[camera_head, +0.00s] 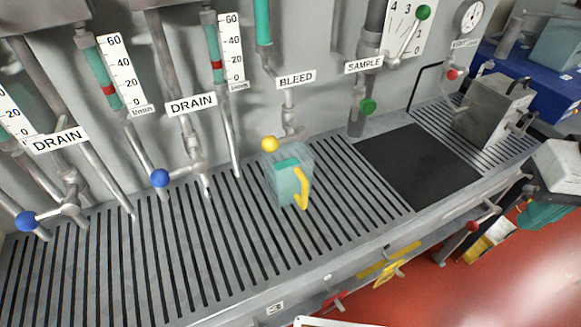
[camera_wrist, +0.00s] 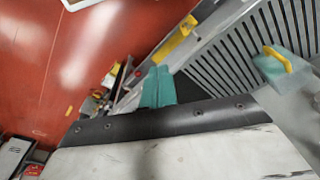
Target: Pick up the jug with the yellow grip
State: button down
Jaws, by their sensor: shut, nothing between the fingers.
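The jug (camera_head: 283,182) is a small see-through container with teal showing in it and a yellow grip on its right side. It stands upright on the slotted drain grate under the BLEED tap. My gripper (camera_wrist: 158,88) shows two teal fingers shut together, empty and apart from the jug. In the head view its teal fingers appear at the right edge, beyond the bench front and well to the right of the jug.
A yellow-knobbed tap (camera_head: 270,144) is directly above and behind the jug. Blue-knobbed DRAIN taps (camera_head: 160,178) stand to its left. A dark mat (camera_head: 418,166) lies right of the grate, with a grey metal box (camera_head: 492,110) beyond it. The grate around the jug is clear.

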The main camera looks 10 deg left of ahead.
aim_at(288, 171)
jog(key=k, duration=0.5)
jog(key=z, duration=1.9)
jog(key=k, duration=1.3)
jog(key=u, duration=1.85)
jog(key=i, duration=0.5)
